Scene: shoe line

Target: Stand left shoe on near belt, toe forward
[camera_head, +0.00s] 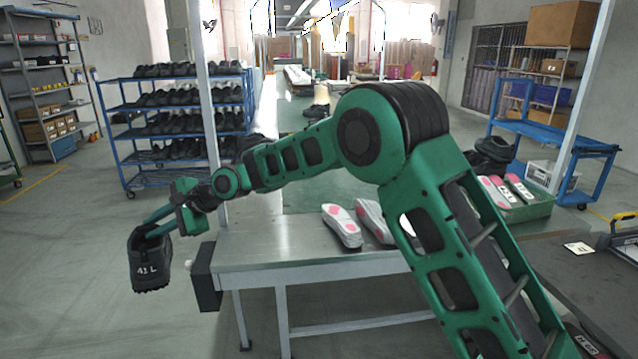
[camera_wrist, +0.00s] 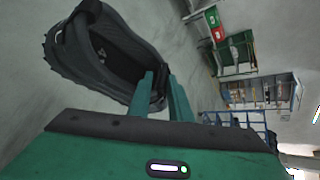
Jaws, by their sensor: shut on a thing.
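A dark shoe marked "43 L" (camera_head: 150,268) hangs in the air left of the metal table, its heel label facing the head camera and its sole down. My gripper (camera_head: 155,231) is shut on the shoe's upper rim. In the wrist view the shoe (camera_wrist: 95,55) shows its opening and dark inside, with the gripper fingers (camera_wrist: 160,97) at its collar. The green belt (camera_head: 305,196) runs away from the metal table (camera_head: 270,252), and my arm passes in front of part of it. Another dark shoe (camera_head: 316,112) lies farther along the belt.
White and pink shoe lasts (camera_head: 342,226) lie on the table. A green bin (camera_head: 532,209) with lasts stands right. A dark box (camera_head: 206,277) is fixed to the table's left end. A blue shoe rack (camera_head: 125,135) stands behind. Open floor lies left.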

